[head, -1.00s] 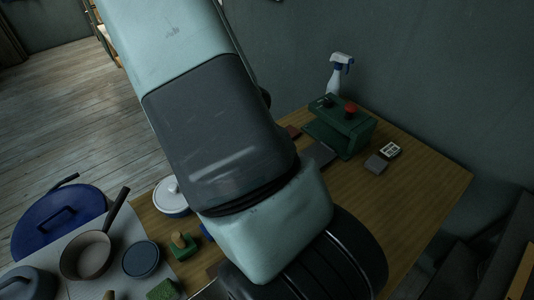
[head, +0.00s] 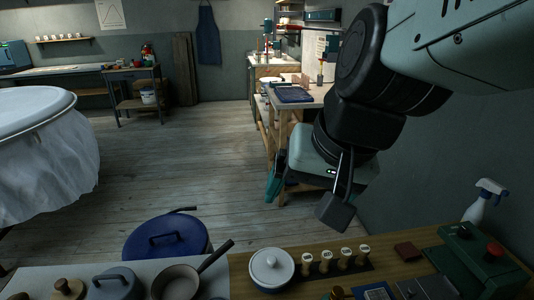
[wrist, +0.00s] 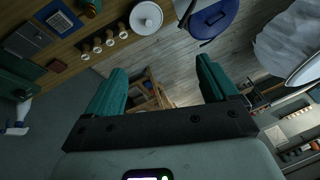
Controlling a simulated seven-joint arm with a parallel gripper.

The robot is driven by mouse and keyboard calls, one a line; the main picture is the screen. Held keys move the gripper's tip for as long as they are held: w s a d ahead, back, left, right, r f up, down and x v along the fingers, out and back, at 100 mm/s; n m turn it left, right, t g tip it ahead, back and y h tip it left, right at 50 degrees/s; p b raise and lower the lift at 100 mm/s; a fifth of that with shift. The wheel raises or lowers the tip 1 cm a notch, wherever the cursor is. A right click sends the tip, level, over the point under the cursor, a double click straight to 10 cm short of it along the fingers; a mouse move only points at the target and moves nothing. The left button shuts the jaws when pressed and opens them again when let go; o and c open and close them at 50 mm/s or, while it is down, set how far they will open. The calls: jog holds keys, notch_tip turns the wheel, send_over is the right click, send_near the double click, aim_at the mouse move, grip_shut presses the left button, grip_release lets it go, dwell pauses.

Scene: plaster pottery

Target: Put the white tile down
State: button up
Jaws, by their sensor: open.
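My gripper (wrist: 162,70) is open, its two teal fingers wide apart, with nothing between them in the wrist view. In the head view, my gripper (head: 276,178) hangs in the air beyond the table's far edge, above the floor; only part of its fingers shows. I cannot pick out a white tile in either view. A flat grey tile (head: 412,288) lies on the wooden table (head: 313,284) at the bottom edge of the head view; it also shows in the wrist view (wrist: 27,40).
A white lidded pot (head: 272,270), several white-topped pegs (head: 338,258), a dark red tile (head: 407,250) and a blue patterned card (head: 374,292) share the table. A green box (head: 485,255) with a red button and a spray bottle (head: 485,200) stand right. A pan (head: 175,283) is left.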

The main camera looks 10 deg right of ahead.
jog(key=s+r+n+t+h, duration=0.1)
jog(key=s+r+n+h, duration=0.1)
jog(key=s, duration=0.3)
jog(key=shift+s+d+r+n, duration=0.3)
jog(key=shift+r+n, duration=0.1)
jog(key=shift+r, duration=0.5)
jog(key=shift+c, duration=0.2)
